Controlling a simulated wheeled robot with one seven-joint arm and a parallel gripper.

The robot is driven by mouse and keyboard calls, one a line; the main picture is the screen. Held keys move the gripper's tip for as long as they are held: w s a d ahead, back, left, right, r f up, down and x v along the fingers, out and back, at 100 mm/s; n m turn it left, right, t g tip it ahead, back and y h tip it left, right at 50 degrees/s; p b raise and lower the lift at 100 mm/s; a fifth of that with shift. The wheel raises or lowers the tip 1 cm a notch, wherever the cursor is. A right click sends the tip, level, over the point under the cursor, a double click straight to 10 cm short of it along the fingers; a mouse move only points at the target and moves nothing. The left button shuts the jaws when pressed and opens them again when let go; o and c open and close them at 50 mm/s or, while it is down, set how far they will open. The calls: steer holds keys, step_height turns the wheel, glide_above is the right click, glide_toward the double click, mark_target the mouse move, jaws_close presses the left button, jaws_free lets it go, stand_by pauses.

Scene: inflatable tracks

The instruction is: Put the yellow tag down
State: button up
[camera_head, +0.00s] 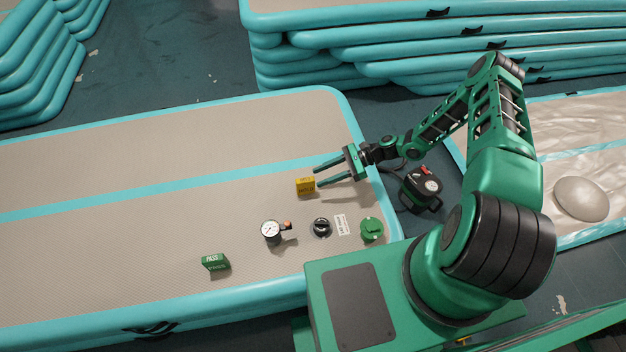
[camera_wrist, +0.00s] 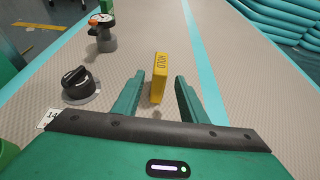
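The yellow tag (camera_head: 305,186) is a small block marked HOLD, standing upright on the beige inflatable track (camera_head: 200,130) near its right end. It also shows in the wrist view (camera_wrist: 159,78), centred between my fingers. My gripper (camera_head: 316,176) is open, reaching in from the right, low over the track. In the wrist view, bare track shows between the tag and each finger, so neither finger appears to touch it. How far the tag lies between the fingertips is hard to tell.
A pressure gauge (camera_head: 271,232), a black knob (camera_head: 321,227), a green cap (camera_head: 371,229) and a green tag (camera_head: 215,262) sit nearer on the track. A dark pump (camera_head: 421,190) stands off its right end. The track's left part is clear.

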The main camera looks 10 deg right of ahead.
steer(key=shift+d+r, duration=0.35)
steer(key=shift+d, duration=0.3)
steer(key=s+d+r+n+g+h, duration=0.1)
steer(key=s+d+r+n+h, duration=0.2)
steer(key=d+r, duration=0.5)
steer(key=s+d+r+n+g+h, duration=0.1)
steer(key=s+d+r+n+h, duration=0.2)
steer(key=r, duration=0.8)
steer(key=s+d+r+n+h, duration=0.2)
steer(key=d+r+n+h, duration=0.15)
steer(key=d+r, duration=0.5)
steer(key=s+d+r+h, duration=0.2)
steer(key=s+r+h, duration=0.1)
steer(key=s+r, duration=0.95)
steer(key=s+r+n+t, duration=0.2)
steer(key=s+r, duration=0.5)
steer(key=s, duration=0.4)
steer(key=shift+s+r+h, duration=0.25)
steer(key=shift+r+h, duration=0.05)
steer(key=shift+h, duration=0.05)
